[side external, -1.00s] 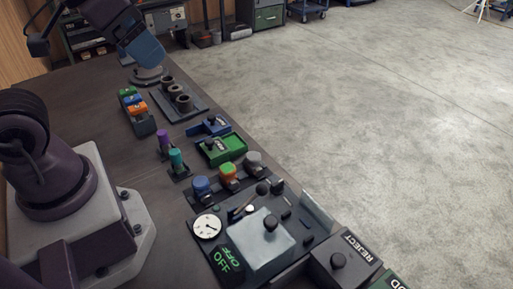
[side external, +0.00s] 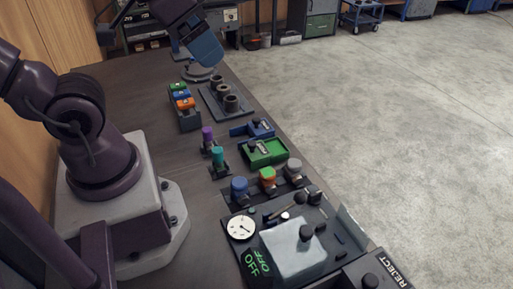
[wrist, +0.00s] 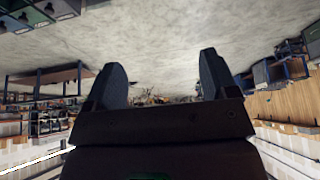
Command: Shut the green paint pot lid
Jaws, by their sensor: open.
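A small green container (side external: 266,151) sits on the bench in the side external view, with a dark part at its left. Nearby stands a round pot (side external: 267,177) with an orange top and some green below it. I cannot tell for sure which is the green paint pot or how its lid stands. My gripper (wrist: 163,82) shows in the wrist view with its two dark fingers wide apart and nothing between them.
A blue pot (side external: 239,188) and a grey pot (side external: 293,168) flank the orange-topped one. A blue container (side external: 259,129) lies behind the green one. A teal peg (side external: 217,156) and purple peg (side external: 207,136) stand left. A gauge panel (side external: 241,228) is in front.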

